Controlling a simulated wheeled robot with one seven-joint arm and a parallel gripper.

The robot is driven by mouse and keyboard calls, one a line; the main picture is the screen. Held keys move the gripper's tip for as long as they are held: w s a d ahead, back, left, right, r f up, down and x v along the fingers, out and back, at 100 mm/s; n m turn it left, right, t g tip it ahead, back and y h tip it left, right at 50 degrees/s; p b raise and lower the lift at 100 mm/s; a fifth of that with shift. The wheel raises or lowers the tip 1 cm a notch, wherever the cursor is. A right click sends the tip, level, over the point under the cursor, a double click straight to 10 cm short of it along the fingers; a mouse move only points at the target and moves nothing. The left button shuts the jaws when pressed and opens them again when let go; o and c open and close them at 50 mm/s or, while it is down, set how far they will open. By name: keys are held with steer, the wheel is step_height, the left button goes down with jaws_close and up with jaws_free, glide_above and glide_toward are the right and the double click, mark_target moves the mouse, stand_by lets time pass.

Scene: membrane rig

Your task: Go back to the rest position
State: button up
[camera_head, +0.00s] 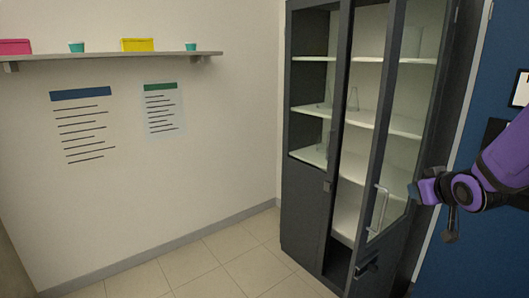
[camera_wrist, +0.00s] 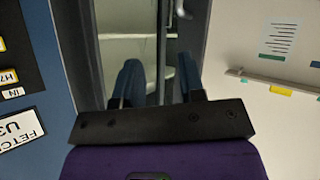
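My gripper (camera_head: 426,191) is at the right of the head view, in front of the right side of the tall dark cabinet (camera_head: 311,215). In the wrist view its two blue fingers stand apart with nothing between them (camera_wrist: 159,78); the cabinet shows behind the gap. The right glass door (camera_head: 400,130) seems to stand ajar, with bare shelf showing between it and the left door. Its pale handle (camera_head: 377,211) is left of my gripper, apart from it in the picture.
Glass flasks (camera_head: 353,99) stand on a cabinet shelf. A wall shelf (camera_head: 110,56) at left carries a pink box (camera_head: 15,46), a yellow box (camera_head: 138,44) and teal cups (camera_head: 77,47). A blue wall panel (camera_head: 465,240) is at the right. The tiled floor (camera_head: 215,265) is clear.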

steer(key=s+a+r+g, duration=0.2)
steer(key=s+r, duration=0.1)
steer(key=s, duration=0.5)
steer(key=s+a+r+m+g, duration=0.1)
steer(key=s+a+r+g, duration=0.1)
steer(key=s, duration=0.7)
steer(key=s+a+r+m+g, duration=0.1)
steer(key=s+a+r+g, duration=0.2)
steer(key=s, duration=0.6)
step_height(320, 180, up, 3)
steer(key=shift+a+f, duration=0.1)
steer(key=shift+a, duration=0.55)
